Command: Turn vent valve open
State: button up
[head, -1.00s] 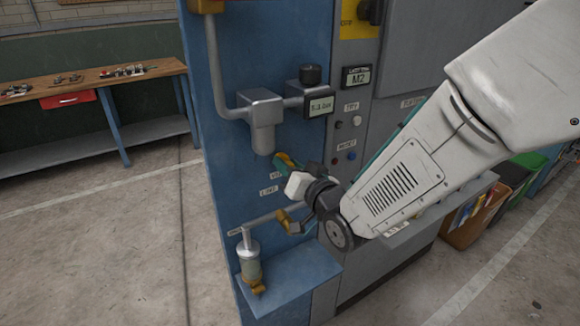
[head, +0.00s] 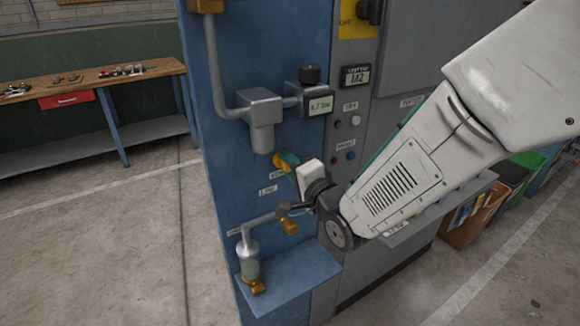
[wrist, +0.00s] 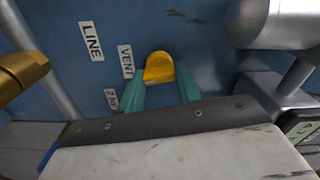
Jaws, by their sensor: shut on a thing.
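The vent valve has a small yellow handle (wrist: 159,66) on the blue panel (wrist: 205,52), beside the VENT label (wrist: 126,61) in the wrist view. My gripper (wrist: 161,76) is shut on this handle, with one teal finger on each side. In the head view, my gripper (head: 288,160) is at the panel just below the grey filter housing (head: 262,118), and the yellow handle (head: 278,163) shows at the fingertips. The valve body behind the handle is hidden.
A second, brass-coloured valve handle (head: 289,226) is below my wrist, near the pipe to a small lubricator-like cup (head: 249,258). A workbench (head: 90,78) stands left; the floor there is clear.

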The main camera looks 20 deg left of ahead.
jog(key=shift+f+m, duration=0.1)
jog(key=shift+m, duration=0.9)
jog(key=o, duration=1)
jog(key=v, duration=0.8)
